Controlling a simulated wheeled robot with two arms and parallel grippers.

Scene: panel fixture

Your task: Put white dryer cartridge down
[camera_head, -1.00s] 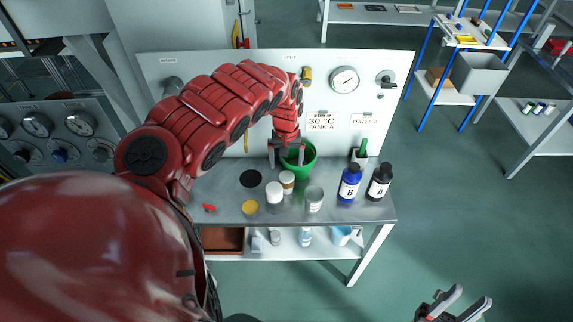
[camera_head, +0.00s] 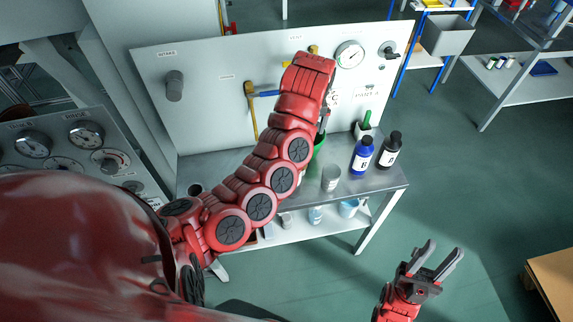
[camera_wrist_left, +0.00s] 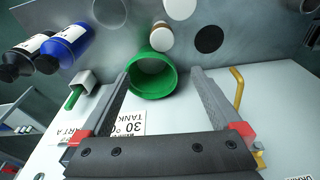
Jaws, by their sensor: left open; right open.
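Two white cylinders show in the left wrist view near the green cup: a plain white one (camera_wrist_left: 180,8) at the top edge and a smaller white one with a brown end (camera_wrist_left: 162,36). I cannot tell which is the dryer cartridge. Both are hidden behind my left arm in the head view. The green cup (camera_wrist_left: 152,76) stands on the bench, and part of it shows in the head view (camera_head: 318,147). My left gripper (camera_wrist_left: 160,75) is open and empty, its fingers spread on either side of the cup in the picture. My right gripper (camera_head: 440,260) is open and empty, right of the bench.
A blue bottle (camera_head: 362,155), a black bottle (camera_head: 389,150) and a pale grey cup (camera_head: 331,178) stand on the bench (camera_head: 371,187). Behind rises a white panel (camera_head: 215,95) with a gauge (camera_head: 350,54) and yellow-handled fixtures.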

